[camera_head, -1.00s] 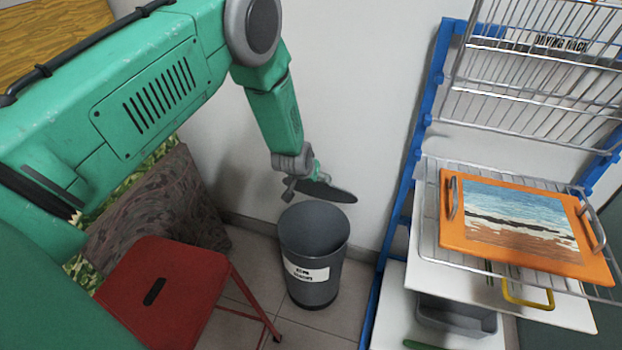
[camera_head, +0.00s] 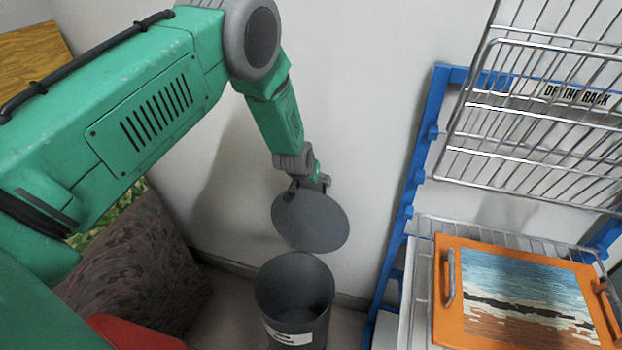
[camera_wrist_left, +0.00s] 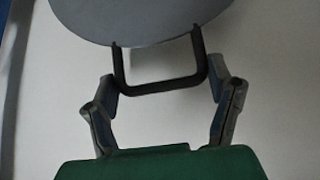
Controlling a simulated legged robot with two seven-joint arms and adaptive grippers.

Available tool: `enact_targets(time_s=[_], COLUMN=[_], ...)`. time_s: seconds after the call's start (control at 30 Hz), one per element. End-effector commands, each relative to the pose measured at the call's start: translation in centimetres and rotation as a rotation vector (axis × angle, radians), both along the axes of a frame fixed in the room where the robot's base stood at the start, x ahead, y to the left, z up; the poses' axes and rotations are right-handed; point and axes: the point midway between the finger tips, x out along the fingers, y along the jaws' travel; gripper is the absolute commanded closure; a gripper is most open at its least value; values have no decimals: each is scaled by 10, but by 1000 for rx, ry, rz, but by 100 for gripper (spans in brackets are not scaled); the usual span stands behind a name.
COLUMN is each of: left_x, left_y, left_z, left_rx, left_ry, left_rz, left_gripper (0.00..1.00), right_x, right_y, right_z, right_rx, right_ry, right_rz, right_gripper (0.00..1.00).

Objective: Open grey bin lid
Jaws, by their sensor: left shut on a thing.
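The grey bin (camera_head: 268,305) stands on the floor below my left arm, with its top open and a white label on its front. Its round grey lid (camera_head: 310,224) is off the bin, tilted with its flat face toward the head camera, above the bin's rim and near the wall. My left gripper (camera_head: 311,184) is at the lid's upper edge, shut on the lid. The left wrist view shows the dark handle (camera_wrist_left: 163,88) between the fingers of my left gripper (camera_wrist_left: 165,85), with part of the lid (camera_wrist_left: 140,18) beyond. My right gripper is not in view.
A blue drying rack (camera_head: 424,150) with wire shelves stands at the right, holding an orange tray (camera_head: 445,315) with a picture. A red stool (camera_head: 130,332) and a patterned cushion-like block (camera_head: 150,262) are at lower left. A bare wall is behind the bin.

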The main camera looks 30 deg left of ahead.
Motion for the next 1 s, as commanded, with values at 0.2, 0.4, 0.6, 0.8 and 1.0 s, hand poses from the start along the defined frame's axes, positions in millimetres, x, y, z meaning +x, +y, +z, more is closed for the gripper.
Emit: enact_targets(time_s=[0.2, 0.4, 0.6, 0.8, 1.0], left_x=[0, 0, 0, 0, -10], left_y=[-2, -2, -2, 0, -2], left_z=[-2, -2, -2, -1, 13], left_rx=[-2, -2, -3, -3, -3], left_ry=[1, 1, 0, 0, 0], left_rz=[-4, -4, -3, -2, -2], left_gripper=[77, 78, 14, 14, 14], right_x=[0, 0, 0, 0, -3], right_y=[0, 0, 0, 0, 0], right_z=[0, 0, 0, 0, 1], right_rx=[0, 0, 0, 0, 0], right_ry=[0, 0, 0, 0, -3], right_rz=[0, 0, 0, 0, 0], right_gripper=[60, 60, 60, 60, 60])
